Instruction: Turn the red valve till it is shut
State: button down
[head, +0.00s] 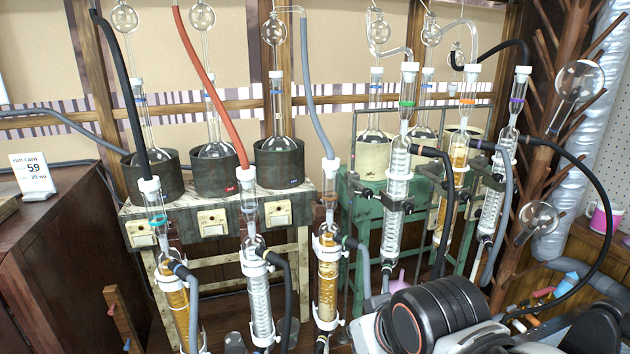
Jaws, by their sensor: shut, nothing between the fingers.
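I cannot make out a red valve for certain. A small red piece (543,292) shows low at the right, beside a light blue piece (566,284); it is too small to tell whether it is a valve handle or how it is turned. A red hose (197,75) runs down to the second glass condenser (259,300) of the front row. My arm (440,312), black and grey, fills the bottom right and hides what lies behind it. My gripper's fingers do not show.
Glass condensers, some with amber liquid, stand in two rows with hoses looping between them. Flasks sit in dark heaters (279,160) on a wooden stand. A dark cabinet (60,260) with a card (34,176) is at left. A black hose (618,225) arcs at right.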

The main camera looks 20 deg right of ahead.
aim_at(540, 293)
jog(key=z, duration=0.65)
jog(key=i+z, duration=0.2)
jog(key=z, duration=0.25)
jog(key=i+l+z, duration=0.1)
jog(key=z, duration=0.35)
jog(key=i+j+z, duration=0.1)
jog(key=i+z, duration=0.15)
jog(key=z, duration=0.2)
